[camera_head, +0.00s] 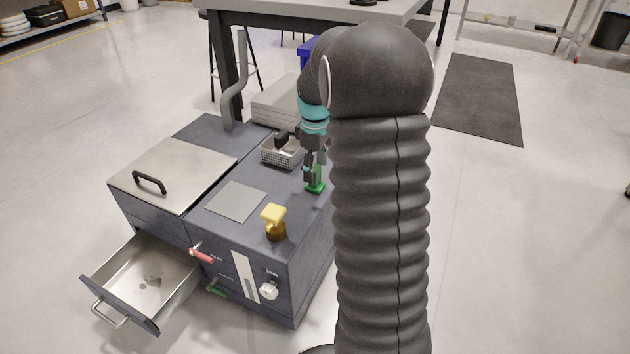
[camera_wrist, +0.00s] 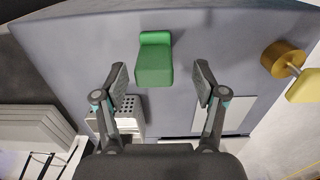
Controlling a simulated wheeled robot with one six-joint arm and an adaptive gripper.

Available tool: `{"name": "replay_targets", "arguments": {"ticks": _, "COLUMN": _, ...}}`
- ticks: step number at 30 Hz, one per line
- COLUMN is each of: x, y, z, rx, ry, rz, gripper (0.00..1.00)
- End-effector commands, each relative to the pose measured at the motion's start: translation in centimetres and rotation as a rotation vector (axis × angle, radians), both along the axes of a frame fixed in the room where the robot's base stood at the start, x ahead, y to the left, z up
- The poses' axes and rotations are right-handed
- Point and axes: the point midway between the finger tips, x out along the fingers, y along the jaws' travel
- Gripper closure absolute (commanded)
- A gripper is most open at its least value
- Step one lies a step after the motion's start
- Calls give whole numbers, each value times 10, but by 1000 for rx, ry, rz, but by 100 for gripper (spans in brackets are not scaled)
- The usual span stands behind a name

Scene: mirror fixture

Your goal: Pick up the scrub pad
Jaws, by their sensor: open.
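A green block (camera_wrist: 155,62), which looks like the scrub pad, lies on the dark grey top of the fixture. It has a raised lip at one end in the wrist view. In the head view the green block (camera_head: 316,184) is partly covered by my gripper. My gripper (camera_wrist: 161,75) is open, with a finger on each side of the block's line and visible gaps to both. It points down at the block and holds nothing. In the head view my gripper (camera_head: 311,178) is just over the block; the exact height is hard to tell.
A perforated metal basket (camera_head: 272,155) with a black item stands behind. A yellow-topped amber piece (camera_head: 274,222) and a flat grey plate (camera_head: 236,201) are nearby on the top. A steel lid (camera_head: 172,176) is at left. An open drawer (camera_head: 150,283) juts out in front.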

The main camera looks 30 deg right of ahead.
Motion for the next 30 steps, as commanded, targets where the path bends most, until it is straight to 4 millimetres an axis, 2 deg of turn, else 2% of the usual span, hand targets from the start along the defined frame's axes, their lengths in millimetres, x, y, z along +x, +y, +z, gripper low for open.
{"name": "replay_targets", "arguments": {"ticks": 5, "x": 2, "y": -1, "z": -11, "rx": 0, "ry": 3, "rz": 0, "gripper": 29}}
{"name": "replay_targets", "arguments": {"ticks": 13, "x": 7, "y": -2, "z": -47, "rx": 0, "ry": 1, "rz": 0, "gripper": 29}}
{"name": "replay_targets", "arguments": {"ticks": 21, "x": 7, "y": -2, "z": -52, "rx": 0, "ry": 0, "rz": 0, "gripper": 29}}
{"name": "replay_targets", "arguments": {"ticks": 22, "x": 7, "y": -2, "z": -52, "rx": 0, "ry": 0, "rz": 0, "gripper": 32}}
{"name": "replay_targets", "arguments": {"ticks": 27, "x": 7, "y": -2, "z": -52, "rx": 0, "ry": 0, "rz": 0, "gripper": 74}}
{"name": "replay_targets", "arguments": {"ticks": 30, "x": 7, "y": -2, "z": -52, "rx": 0, "ry": 0, "rz": 0, "gripper": 94}}
